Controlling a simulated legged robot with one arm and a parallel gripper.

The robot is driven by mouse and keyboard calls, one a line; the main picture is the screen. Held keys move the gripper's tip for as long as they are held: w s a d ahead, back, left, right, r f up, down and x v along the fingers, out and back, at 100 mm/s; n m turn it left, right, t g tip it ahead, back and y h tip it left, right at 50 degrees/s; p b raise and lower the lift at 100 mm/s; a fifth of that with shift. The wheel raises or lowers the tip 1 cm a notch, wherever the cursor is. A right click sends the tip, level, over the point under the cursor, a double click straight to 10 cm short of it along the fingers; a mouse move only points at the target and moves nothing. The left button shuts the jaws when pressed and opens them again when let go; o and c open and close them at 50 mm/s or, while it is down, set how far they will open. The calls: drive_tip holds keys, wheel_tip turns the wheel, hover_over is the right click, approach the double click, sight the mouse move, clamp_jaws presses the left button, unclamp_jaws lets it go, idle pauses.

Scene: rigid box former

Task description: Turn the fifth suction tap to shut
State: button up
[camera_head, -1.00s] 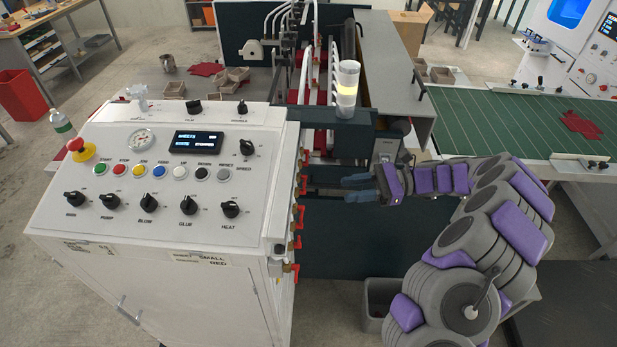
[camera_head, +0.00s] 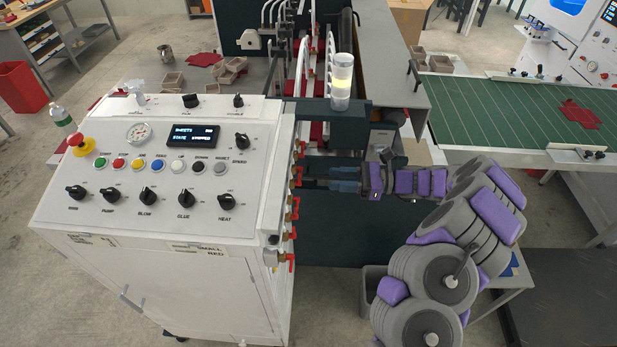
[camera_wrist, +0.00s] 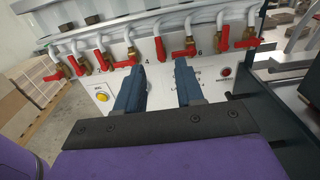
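A row of suction taps with brass bodies and red handles runs along the white panel (camera_wrist: 210,85) in the wrist view. The labels 4 and 6 look readable; a label 5 does not show clearly. Between them one red handle (camera_wrist: 160,48) points down and another (camera_wrist: 183,53) lies sideways. I cannot tell for sure which is the fifth tap. My gripper (camera_wrist: 158,65) is open and empty, its two blue fingers short of the taps. In the head view my gripper (camera_head: 332,179) points left at the cabinet's side, where several red handles (camera_head: 294,201) show edge-on.
The white control cabinet (camera_head: 150,280) stands left of my arm. A grey bin (camera_head: 372,285) is below my arm.

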sight(298, 180)
drive_tip(key=a, duration=0.9)
drive_tip(key=shift+w+d, duration=0.1)
drive_tip(key=shift+d, duration=0.45)
drive_tip(key=shift+c, duration=0.5)
drive_tip(key=c, duration=0.3)
drive_tip(key=shift+a, duration=0.2)
clamp_jaws()
